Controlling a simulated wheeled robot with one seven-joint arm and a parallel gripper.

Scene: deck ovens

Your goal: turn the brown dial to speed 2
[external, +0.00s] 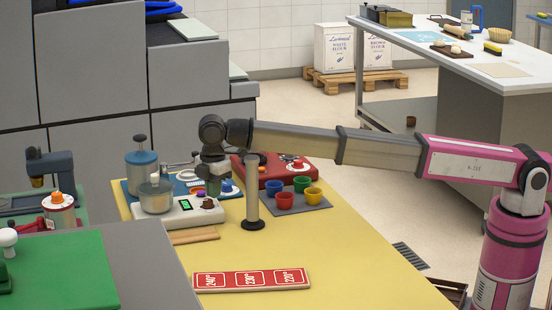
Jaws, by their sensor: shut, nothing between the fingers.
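A small brown dial (207,204) sits on the right part of a white machine (182,218) with a lit green display, on the yellow tabletop. A purple knob (201,194) stands just behind it. My gripper (213,190) points down, shut and empty, just above and behind the brown dial. I cannot tell whether the fingertips touch anything. The dial's pointer and speed marks are too small to read.
A grey upright post (253,205) stands right of the machine. Behind are a red unit (272,172) and several coloured cups on a grey mat (298,206). A red number strip (251,280) lies in front. The yellow table (330,255) is clear at front right.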

